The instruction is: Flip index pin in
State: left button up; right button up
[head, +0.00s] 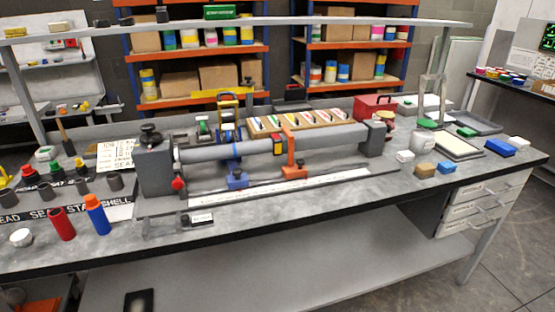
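A grey fixture with a long horizontal tube (330,141) stands on the workbench. Its left end block (154,170) carries a black knob (150,136) on top. A small red knob (178,183) sticks out at the block's lower right; it may be the index pin, but it is too small to tell how it is set. A grey right end block (373,138) stands at the tube's other end. Blue and orange clamp supports stand along the tube, including an orange one (294,168). Neither of my grippers shows in the head view.
A blue-and-orange bottle (97,214) and a red cylinder (62,223) stand at the left front. A small black-and-white block (202,220) lies near the front edge. Trays and small boxes, including a blue one (499,147), sit at right.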

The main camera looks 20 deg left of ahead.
aim_at(178, 184)
jog(key=u, duration=1.75)
jog(key=i, duration=0.4)
